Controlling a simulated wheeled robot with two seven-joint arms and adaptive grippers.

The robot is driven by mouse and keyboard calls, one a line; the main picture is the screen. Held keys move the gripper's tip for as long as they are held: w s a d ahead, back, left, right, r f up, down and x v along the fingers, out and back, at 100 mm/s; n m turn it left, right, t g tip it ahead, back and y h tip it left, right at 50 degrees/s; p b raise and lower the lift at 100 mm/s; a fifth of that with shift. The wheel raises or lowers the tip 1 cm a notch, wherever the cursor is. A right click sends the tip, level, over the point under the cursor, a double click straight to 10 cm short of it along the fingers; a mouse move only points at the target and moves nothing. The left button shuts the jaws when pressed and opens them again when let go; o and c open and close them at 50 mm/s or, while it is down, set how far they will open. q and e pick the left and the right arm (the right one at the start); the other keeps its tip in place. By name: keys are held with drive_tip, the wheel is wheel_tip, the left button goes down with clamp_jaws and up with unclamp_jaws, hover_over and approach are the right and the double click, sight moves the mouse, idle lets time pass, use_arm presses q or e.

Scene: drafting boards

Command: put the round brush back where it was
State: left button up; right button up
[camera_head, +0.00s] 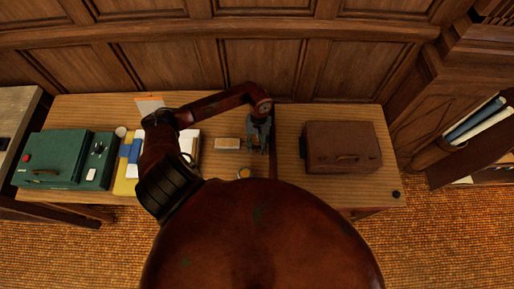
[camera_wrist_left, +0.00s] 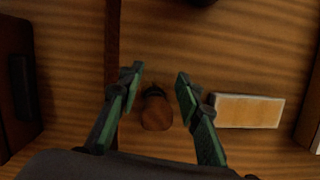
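My left gripper (camera_head: 260,147) is over the middle of the wooden table, beside a dark strip. In the left wrist view its two green fingers (camera_wrist_left: 158,77) are spread apart. A small brown rounded thing with a dark end, likely the round brush (camera_wrist_left: 157,110), shows between the fingers, with a gap on both sides. I cannot tell its height relative to the fingertips. In the head view the gripper hides it. My right gripper is not in view.
A pale block (camera_head: 227,143) lies left of the gripper; it also shows in the wrist view (camera_wrist_left: 248,110). A brown case (camera_head: 342,147) stands right, a green case (camera_head: 62,158) far left. Papers lie under my arm.

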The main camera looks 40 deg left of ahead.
use_arm(q)
drive_tip(key=shift+o, duration=0.3)
drive_tip(key=shift+r, duration=0.1)
drive_tip(key=shift+r+p, duration=0.15)
drive_tip(key=shift+p, duration=0.15)
drive_tip(key=b+v, duration=0.2)
drive_tip(key=v, duration=0.8)
drive_tip(key=shift+w+a+r, duration=0.1)
drive_tip(key=shift+w+r, duration=0.05)
drive_tip(key=shift+r, duration=0.1)
drive_tip(key=shift+w+r, duration=0.1)
drive_tip(key=shift+r, duration=0.5)
